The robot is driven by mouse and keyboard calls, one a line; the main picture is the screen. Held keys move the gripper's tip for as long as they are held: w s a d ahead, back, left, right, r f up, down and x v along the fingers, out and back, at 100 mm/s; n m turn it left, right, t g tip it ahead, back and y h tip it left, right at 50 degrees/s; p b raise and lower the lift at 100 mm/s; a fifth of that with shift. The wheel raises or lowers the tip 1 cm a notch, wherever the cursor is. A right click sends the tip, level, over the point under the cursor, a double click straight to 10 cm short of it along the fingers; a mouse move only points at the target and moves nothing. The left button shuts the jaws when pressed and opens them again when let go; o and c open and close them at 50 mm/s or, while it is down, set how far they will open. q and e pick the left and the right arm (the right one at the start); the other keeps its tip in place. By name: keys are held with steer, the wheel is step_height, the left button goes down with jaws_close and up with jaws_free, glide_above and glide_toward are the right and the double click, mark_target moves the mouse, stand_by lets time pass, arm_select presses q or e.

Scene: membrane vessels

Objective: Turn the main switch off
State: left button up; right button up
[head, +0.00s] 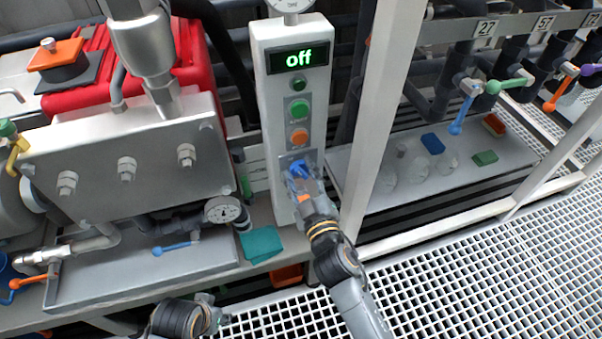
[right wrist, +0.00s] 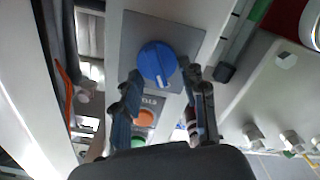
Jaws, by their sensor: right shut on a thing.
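The main switch is a blue round knob (head: 296,168) low on the white control panel (head: 283,205). Its face with a pale pointer line shows in the right wrist view (right wrist: 157,63). The panel display (head: 298,59) reads "off" in green. My right gripper (head: 299,180) is at the knob, with one finger on each side of it in the right wrist view (right wrist: 163,80). It is shut on the knob, and its fingers hide part of it in the head view. Part of my left arm shows at the bottom; its gripper is not visible.
A green button (head: 299,108) and an orange button (head: 299,137) sit above the knob. A white upright post (head: 372,120) stands close to the right. A teal cloth (head: 261,243) lies below.

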steer(key=o, duration=1.1)
steer(key=v, duration=1.2)
steer(key=shift+r, duration=0.1)
